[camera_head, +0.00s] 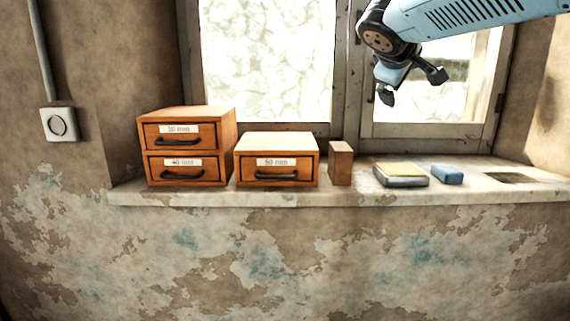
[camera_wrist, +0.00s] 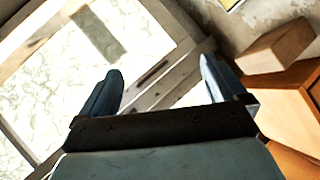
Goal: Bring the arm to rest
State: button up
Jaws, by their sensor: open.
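My gripper (camera_head: 413,84) hangs from the light blue arm in the upper right of the head view, in front of the window and above the sill. Its two dark fingers are spread apart with nothing between them. In the wrist view my gripper (camera_wrist: 160,85) shows both fingers open and empty, with the window frame behind them. It touches nothing that I can see.
A stone sill (camera_head: 350,192) runs below the window (camera_head: 267,60). On it stand a two-drawer wooden cabinet (camera_head: 226,140), a single-drawer cabinet (camera_head: 278,144), a wooden block (camera_head: 341,164), a grey-and-yellow box (camera_head: 401,176) and a blue block (camera_head: 448,174). A wall switch (camera_head: 57,125) is at left.

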jog(key=s+a+f+m+g+y, duration=0.2)
jog(key=s+f+m+g+y, duration=0.3)
jog(key=s+f, duration=1.7)
jog(key=m+y, duration=0.1)
jog(key=m, duration=0.1)
jog(key=shift+f+m, duration=0.3)
jog(key=shift+c, duration=0.5)
